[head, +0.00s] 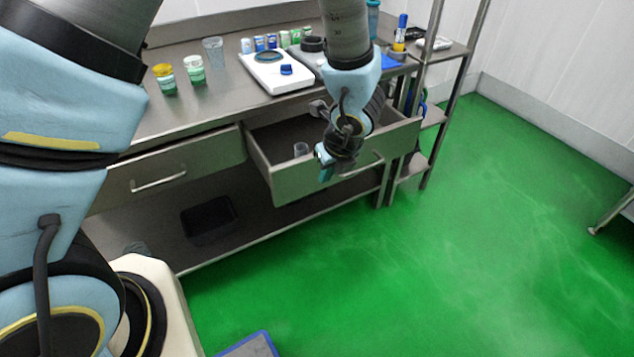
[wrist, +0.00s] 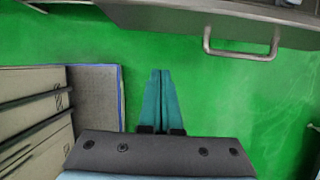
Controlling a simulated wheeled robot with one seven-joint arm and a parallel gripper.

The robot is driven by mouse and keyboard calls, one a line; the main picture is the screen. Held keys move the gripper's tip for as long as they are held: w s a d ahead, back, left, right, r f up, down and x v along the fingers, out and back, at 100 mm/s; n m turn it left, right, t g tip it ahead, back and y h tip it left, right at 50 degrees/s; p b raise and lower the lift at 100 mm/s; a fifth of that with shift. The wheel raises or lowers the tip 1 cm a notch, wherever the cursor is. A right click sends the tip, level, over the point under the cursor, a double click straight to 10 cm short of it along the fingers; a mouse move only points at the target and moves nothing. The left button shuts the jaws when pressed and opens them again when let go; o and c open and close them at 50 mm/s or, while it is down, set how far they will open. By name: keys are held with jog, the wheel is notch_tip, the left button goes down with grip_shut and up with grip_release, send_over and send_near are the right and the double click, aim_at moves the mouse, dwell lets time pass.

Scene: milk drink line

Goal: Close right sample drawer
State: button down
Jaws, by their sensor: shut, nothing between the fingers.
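The right sample drawer (head: 290,180) is pulled out from under the steel bench in the head view, its inside partly visible. Its bar handle (head: 362,165) is on the front, partly beside my gripper. In the wrist view the steel drawer front (wrist: 170,18) crosses the top, with the handle (wrist: 241,50) at upper right. My gripper (head: 323,160) is in front of the drawer front in the head view. In the wrist view my gripper (wrist: 160,75) has its teal fingers together and empty, left of the handle and apart from it.
A shut left drawer (head: 170,170) is beside it. A clear cup (head: 300,149) is in the open drawer. The bench top (head: 225,100) holds jars, a scale (head: 275,72) and small containers. A black bin (head: 209,220) sits on the lower shelf. Green floor is clear at right.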

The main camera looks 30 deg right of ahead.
aim_at(310, 178)
jog(key=shift+w+d+f+p, duration=0.15)
jog(key=shift+w+f+p, duration=0.7)
jog(key=shift+w+f, duration=2.9)
jog(key=shift+s+f, duration=0.1)
